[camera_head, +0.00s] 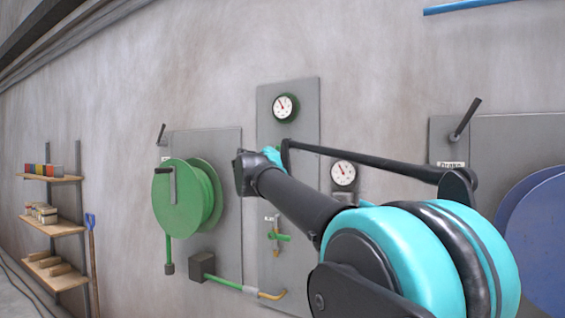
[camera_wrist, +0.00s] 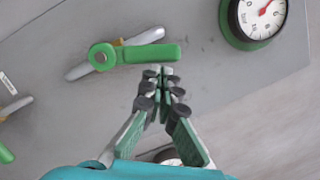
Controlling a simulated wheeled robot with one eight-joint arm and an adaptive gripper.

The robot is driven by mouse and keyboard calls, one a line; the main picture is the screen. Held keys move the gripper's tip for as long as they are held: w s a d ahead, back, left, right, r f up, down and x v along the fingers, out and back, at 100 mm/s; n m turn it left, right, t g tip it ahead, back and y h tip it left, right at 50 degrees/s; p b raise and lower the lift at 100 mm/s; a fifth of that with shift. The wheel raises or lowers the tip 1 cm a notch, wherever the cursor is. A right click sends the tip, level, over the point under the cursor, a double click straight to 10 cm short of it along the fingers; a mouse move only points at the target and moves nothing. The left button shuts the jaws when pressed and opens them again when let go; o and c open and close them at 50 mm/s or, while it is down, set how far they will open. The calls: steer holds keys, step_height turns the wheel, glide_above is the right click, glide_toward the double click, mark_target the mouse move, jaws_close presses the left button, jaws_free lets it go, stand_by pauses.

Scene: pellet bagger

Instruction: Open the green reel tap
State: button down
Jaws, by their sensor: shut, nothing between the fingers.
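A tap with a green lever (camera_wrist: 150,54) and a round green hub is on the grey panel in the wrist view. Its lever lies nearly along its metal pipe (camera_wrist: 84,70). My gripper (camera_wrist: 165,76) is shut and empty, its fingertips just below the lever's free end. I cannot tell if they touch it. In the head view my arm hides this tap and most of my gripper. Another green-handled tap (camera_head: 279,237) with a label sits lower on the panel. The green reel (camera_head: 182,197) hangs at left. I cannot tell which tap serves it.
A green-rimmed gauge (camera_wrist: 257,18) is right of the lever; a second gauge (camera_head: 343,174) is lower on the wall. A blue reel (camera_head: 540,235) hangs at far right. Shelves (camera_head: 52,228) and a blue-handled tool (camera_head: 91,245) stand at far left.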

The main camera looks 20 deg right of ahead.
steer(key=shift+w+a+r, duration=0.6)
steer(key=shift+w+r, duration=0.1)
steer(key=shift+w, duration=0.1)
stand_by(0.4)
